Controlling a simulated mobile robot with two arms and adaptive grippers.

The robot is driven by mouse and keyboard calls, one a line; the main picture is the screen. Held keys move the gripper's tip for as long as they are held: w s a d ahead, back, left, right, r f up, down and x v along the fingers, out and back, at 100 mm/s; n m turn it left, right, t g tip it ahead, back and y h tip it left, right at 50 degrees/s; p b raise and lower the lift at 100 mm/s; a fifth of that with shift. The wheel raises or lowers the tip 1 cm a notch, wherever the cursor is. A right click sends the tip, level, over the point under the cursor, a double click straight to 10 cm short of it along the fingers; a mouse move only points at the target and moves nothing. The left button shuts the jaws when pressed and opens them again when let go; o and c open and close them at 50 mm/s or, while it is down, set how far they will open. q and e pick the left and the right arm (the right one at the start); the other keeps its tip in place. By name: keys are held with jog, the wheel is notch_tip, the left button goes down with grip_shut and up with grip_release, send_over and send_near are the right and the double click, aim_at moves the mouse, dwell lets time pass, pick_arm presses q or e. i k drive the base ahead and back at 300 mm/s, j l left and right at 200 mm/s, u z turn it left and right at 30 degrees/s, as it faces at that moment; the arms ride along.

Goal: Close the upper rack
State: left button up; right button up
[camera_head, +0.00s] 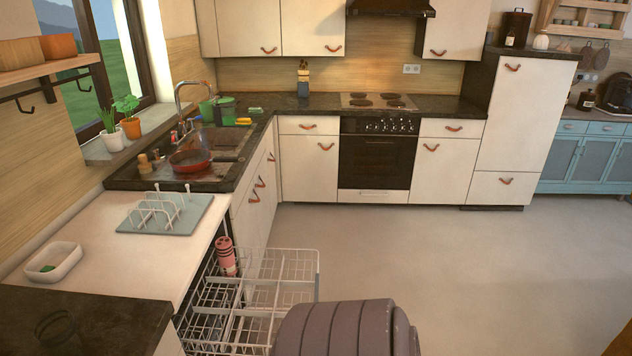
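The dishwasher stands under the white counter at the left, open towards the right. Its white wire upper rack (285,252) is pulled out over the floor, with a grey front edge on the right. More white wire, which looks like a lower rack (215,338), shows below it. A pink cylinder-shaped item with dark bands (227,256) stands at the rack's inner side, by the counter edge. The racks' near part is cut off or covered at the bottom of the view. Neither of my grippers is in view.
A blue-grey mat with a white dish stand (160,212) and a white tray (53,262) are on the counter above. A red pan (190,161) is by the sink. The floor (420,255) right of the racks is clear.

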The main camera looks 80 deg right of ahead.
aim_at(243, 279)
jog(key=l+z, duration=0.1)
jog(key=z, duration=0.3)
jog(key=k+l+z, duration=0.1)
jog(key=z, duration=0.3)
jog(key=l+z, duration=0.1)
jog(key=z, duration=0.35)
jog(key=l+z, duration=0.1)
jog(key=z, duration=0.3)
jog(key=l+z, duration=0.1)
jog(key=z, duration=0.3)
jog(key=l+z, duration=0.15)
jog(key=l, duration=0.15)
jog(key=i, duration=0.05)
